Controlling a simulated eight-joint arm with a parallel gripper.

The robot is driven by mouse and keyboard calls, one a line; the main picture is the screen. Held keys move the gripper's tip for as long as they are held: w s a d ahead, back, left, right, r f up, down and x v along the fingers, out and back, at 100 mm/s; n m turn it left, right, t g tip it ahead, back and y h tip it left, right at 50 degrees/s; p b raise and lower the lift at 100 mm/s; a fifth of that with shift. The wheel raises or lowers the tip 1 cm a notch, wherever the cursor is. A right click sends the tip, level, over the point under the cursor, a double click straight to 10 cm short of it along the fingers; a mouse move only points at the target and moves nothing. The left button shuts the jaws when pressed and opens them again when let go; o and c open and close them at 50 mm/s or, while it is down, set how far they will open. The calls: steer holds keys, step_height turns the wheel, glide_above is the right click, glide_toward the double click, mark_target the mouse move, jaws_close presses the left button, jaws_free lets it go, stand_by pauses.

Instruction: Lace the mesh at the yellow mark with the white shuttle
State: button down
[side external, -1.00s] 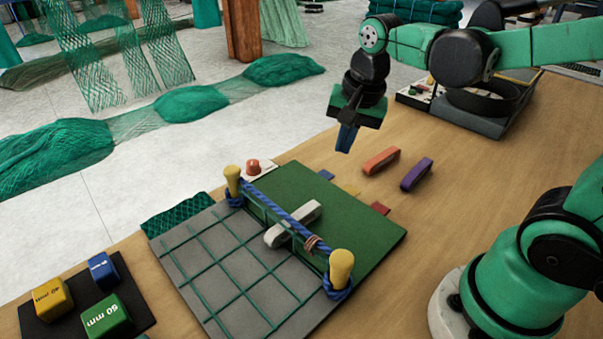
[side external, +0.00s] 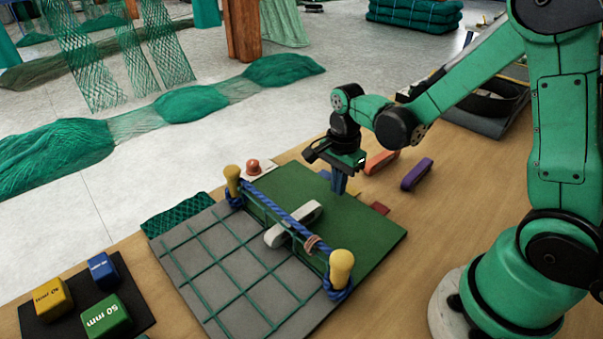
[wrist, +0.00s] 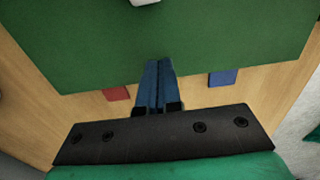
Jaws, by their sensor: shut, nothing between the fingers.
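The white shuttle (side external: 293,224) lies on the green board, passing under the blue rope (side external: 282,210) strung between two yellow-topped posts. Only an edge of the shuttle (wrist: 144,2) shows at the top of the wrist view. The mesh (side external: 235,265) of green cords is stretched over the grey part of the board. I cannot make out a yellow mark on the mesh. My gripper (side external: 338,190) points down over the far edge of the green board, to the right of and behind the shuttle. Its blue fingers (wrist: 158,65) are shut and empty, apart from the shuttle.
An orange shuttle (side external: 381,162) and a purple shuttle (side external: 417,174) lie on the table right of the board. A red button (side external: 253,166) stands behind it. Yellow, blue and green (side external: 106,315) blocks sit on a black tray at front left. The posts (side external: 341,268) stand up as obstacles.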

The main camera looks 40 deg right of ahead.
mark_target(309, 208)
steer(key=a, duration=0.3)
steer(key=shift+f, duration=0.35)
steer(key=shift+a, duration=0.5)
steer(key=a, duration=0.4)
steer(key=shift+d, duration=0.1)
